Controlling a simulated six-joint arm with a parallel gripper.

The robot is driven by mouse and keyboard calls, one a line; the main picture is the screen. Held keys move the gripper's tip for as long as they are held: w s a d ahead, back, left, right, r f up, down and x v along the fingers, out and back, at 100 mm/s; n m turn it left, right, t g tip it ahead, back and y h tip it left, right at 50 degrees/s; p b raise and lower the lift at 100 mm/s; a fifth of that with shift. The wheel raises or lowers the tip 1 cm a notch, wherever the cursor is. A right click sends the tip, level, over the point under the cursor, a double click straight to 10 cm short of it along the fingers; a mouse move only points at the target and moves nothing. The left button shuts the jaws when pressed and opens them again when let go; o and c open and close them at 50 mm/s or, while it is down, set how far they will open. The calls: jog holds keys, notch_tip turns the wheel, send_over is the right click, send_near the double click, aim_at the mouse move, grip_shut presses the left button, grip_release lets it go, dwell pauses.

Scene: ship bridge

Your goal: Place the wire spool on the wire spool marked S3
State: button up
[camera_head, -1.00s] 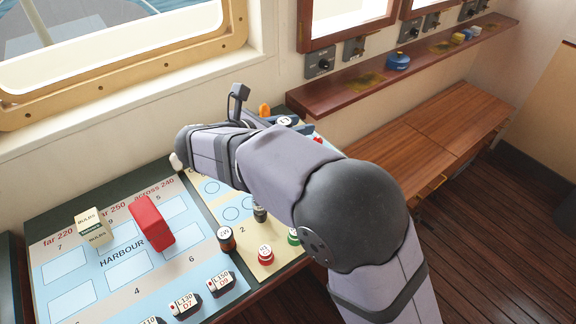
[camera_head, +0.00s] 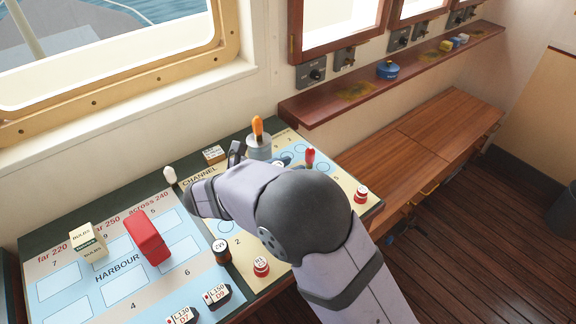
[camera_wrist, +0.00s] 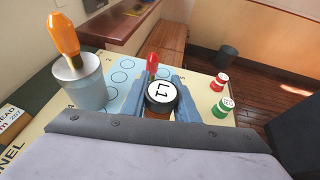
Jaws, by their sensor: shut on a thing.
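In the wrist view my gripper (camera_wrist: 161,93) is shut on a round piece with a black rim and white top marked L1 (camera_wrist: 162,92). Its body below looks brown and is mostly hidden, so I cannot tell whether it touches the board. In the head view my gripper (camera_head: 284,163) is partly hidden by my arm. A red spool with a white top (camera_head: 361,194) stands at the board's right edge; it also shows in the wrist view (camera_wrist: 220,82). A green one (camera_wrist: 222,107) stands nearer. Another red spool (camera_head: 261,267) stands at the front edge. Their marks are too small to read surely.
A grey cup with an orange-handled tool (camera_head: 258,145) stands left of my gripper. A red pointed piece (camera_head: 310,157) stands close behind the held piece.

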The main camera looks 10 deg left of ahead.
jog(key=shift+f, duration=0.2)
jog(key=o, duration=1.1)
jog(key=shift+c, duration=0.2)
jog(key=shift+r, duration=0.1)
jog(key=shift+r, duration=0.15)
jog(key=b+v, duration=0.2)
jog(key=v, duration=1)
jog(key=shift+b, duration=0.3)
